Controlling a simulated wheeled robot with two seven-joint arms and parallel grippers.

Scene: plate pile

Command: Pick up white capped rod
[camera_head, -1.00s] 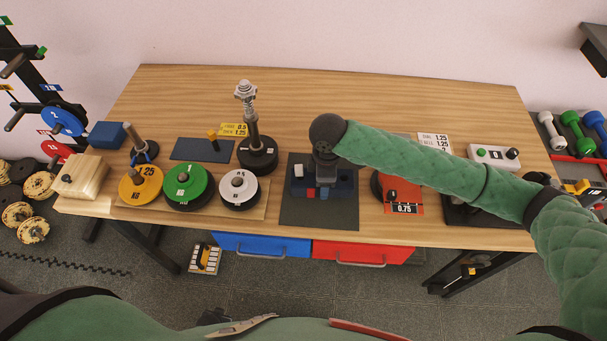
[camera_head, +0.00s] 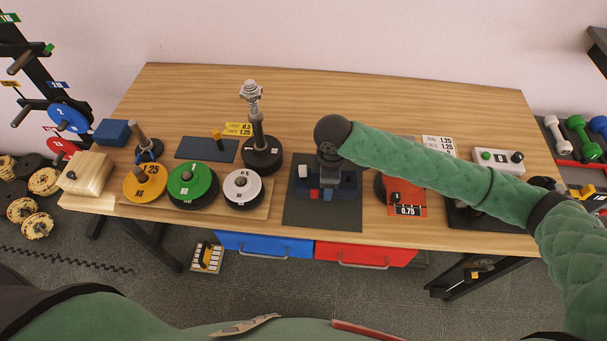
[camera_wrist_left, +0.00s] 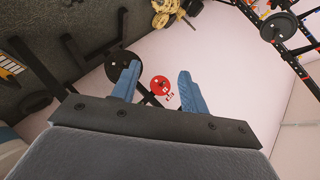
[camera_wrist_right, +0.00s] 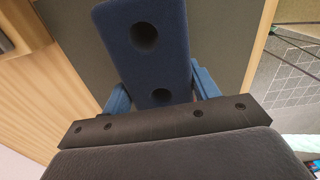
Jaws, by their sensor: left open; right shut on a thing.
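A white cap (camera_head: 302,171) shows at the left end of a dark blue block (camera_head: 347,187) on a dark mat; any rod below it is hidden. My right gripper (camera_head: 329,180) points down over the block, just right of the white cap. In the right wrist view, my right gripper (camera_wrist_right: 160,92) has its blue fingers on opposite sides of the block (camera_wrist_right: 155,62), shut on it. Two empty holes show in the block there; the white cap is out of that view. In the left wrist view, my left gripper (camera_wrist_left: 158,82) is open and empty, away from the table.
Yellow (camera_head: 143,184), green (camera_head: 190,182) and white (camera_head: 242,186) weight plates stand left of the mat (camera_head: 295,218). A tall rod on a black base (camera_head: 262,153) stands behind. The table (camera_head: 350,95) is clear at the back.

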